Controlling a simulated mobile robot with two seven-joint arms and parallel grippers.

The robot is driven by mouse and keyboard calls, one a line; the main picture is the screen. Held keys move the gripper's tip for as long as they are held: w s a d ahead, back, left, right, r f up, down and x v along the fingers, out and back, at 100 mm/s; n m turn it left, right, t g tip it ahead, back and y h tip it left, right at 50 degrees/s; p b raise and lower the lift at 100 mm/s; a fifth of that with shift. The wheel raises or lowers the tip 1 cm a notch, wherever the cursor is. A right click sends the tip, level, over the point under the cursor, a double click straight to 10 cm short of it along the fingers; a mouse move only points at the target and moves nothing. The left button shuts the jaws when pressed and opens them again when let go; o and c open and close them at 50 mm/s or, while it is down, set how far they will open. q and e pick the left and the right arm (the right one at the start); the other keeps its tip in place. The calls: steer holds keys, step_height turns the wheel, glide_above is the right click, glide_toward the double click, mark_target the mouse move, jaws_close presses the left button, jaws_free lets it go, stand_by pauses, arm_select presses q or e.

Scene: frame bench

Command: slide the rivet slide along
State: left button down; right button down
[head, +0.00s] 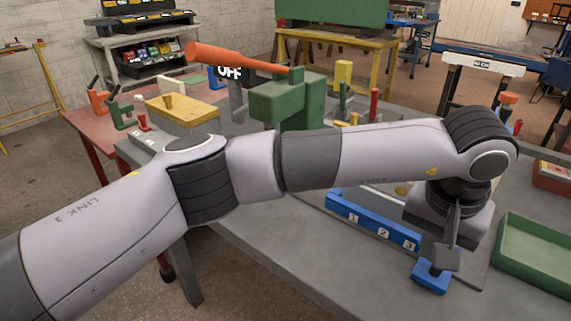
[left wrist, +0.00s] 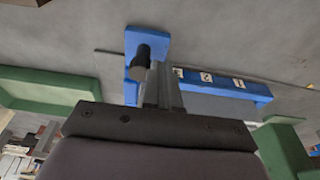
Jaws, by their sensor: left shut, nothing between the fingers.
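A long blue bar (head: 372,219) with white labels 1, 2 and 3 lies on the grey bench; it also shows in the left wrist view (left wrist: 225,88). Beyond its label 3 end is a blue plate (head: 431,278), seen in the left wrist view (left wrist: 147,40) with a dark round knob (left wrist: 150,52) over it. I take these for the rivet slide; how the parts join is hidden. My left gripper (head: 446,255) is shut and empty, pointing down over the blue plate. Its fingers (left wrist: 161,84) are close beside the knob; I cannot tell whether they touch. My right gripper is not in view.
A green tray (head: 544,262) stands right of the blue plate. A green press (head: 285,102) with a long orange handle (head: 225,57) stands behind my left arm. A yellow block (head: 181,109) sits at the back left. The bench's front strip is clear.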

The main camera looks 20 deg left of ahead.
arm_select(q)
steer(key=shift+s+d, duration=0.2)
steer(key=shift+d, duration=0.35)
steer(key=shift+s+d, duration=0.15)
steer(key=shift+d, duration=0.4)
steer(key=shift+w+a, duration=0.25)
steer(key=shift+a, duration=0.5)
step_height(320, 180, up, 7)
steer(key=p, duration=0.4)
steer(key=shift+s, duration=0.1)
